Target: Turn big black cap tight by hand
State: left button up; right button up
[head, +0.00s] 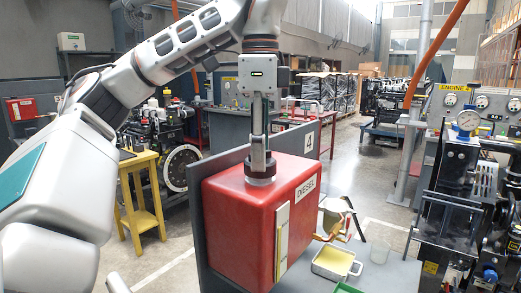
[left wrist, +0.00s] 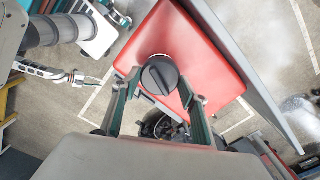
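The big black cap (left wrist: 160,77) is round with a raised grip bar across it. It sits on top of the red tank (head: 245,222), which is marked DIESEL; the tank's red top also shows in the left wrist view (left wrist: 205,55). My left gripper (head: 261,172) points straight down over the tank top. In the left wrist view its two fingers stand spread, one on each side of the cap, with narrow gaps seeming to show. Whether the fingertips touch the cap I cannot tell. In the head view the gripper largely hides the cap.
A grey upright panel (head: 224,163) stands behind the tank. An engine stand with gauges (head: 455,190) is at the right, a yellow stool (head: 140,200) at the left.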

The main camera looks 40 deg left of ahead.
pick_arm(q)
grip_shut()
jog(key=shift+r+p, duration=0.1)
jog(key=shift+p, duration=0.55)
jog(key=o, duration=1.3)
grip_release()
jog(key=shift+m, duration=0.3)
jog(key=shift+c, duration=0.5)
notch_tip(320, 180, up, 2)
jog(key=shift+r+p, duration=0.15)
jog(key=shift+p, duration=1.1)
jog(key=shift+r, duration=2.25)
